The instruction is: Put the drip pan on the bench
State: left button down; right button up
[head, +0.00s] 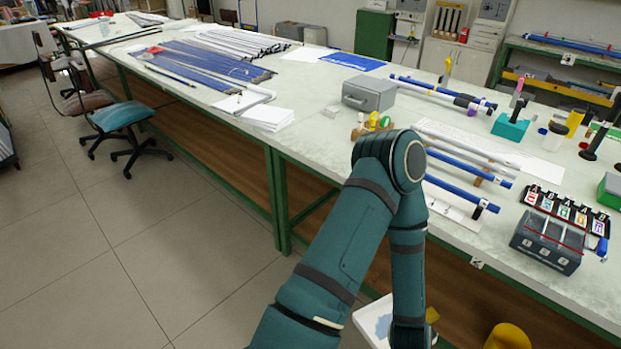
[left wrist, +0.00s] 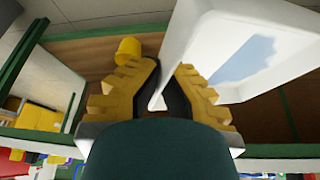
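The drip pan (head: 372,316) is a white, shallow pan with a blue patch inside. In the head view it is at the bottom, in front of the bench (head: 310,139) and lower than its top, partly hidden by my left arm. In the left wrist view the pan (left wrist: 196,50) fills the upper right. My left gripper (left wrist: 167,72) has its yellow, dark-padded fingers on both sides of the pan's white edge and looks shut on it. In the head view my left forearm mostly hides this gripper. My right gripper is not in view.
Blue and white rods (head: 440,92), a grey box (head: 369,94), a dark block (head: 546,243) and small tools crowd the near benchtop. A bare strip runs along its front edge. A yellow container (head: 507,337) stands low at the bottom. A chair (head: 120,118) stands left.

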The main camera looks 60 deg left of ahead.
aim_at(320, 145)
jog(key=k+j, duration=0.1)
jog(key=j, duration=0.35)
jog(key=k+j, duration=0.1)
jog(key=j, duration=0.35)
jog(key=k+j, duration=0.15)
jog(key=j, duration=0.35)
jog(key=k+j, duration=0.1)
jog(key=j, duration=0.35)
jog(key=k+j, duration=0.1)
jog(key=j, duration=0.35)
jog(key=k+j, duration=0.1)
jog(key=j, duration=0.35)
jog(key=k+j, duration=0.15)
jog(key=j, duration=0.35)
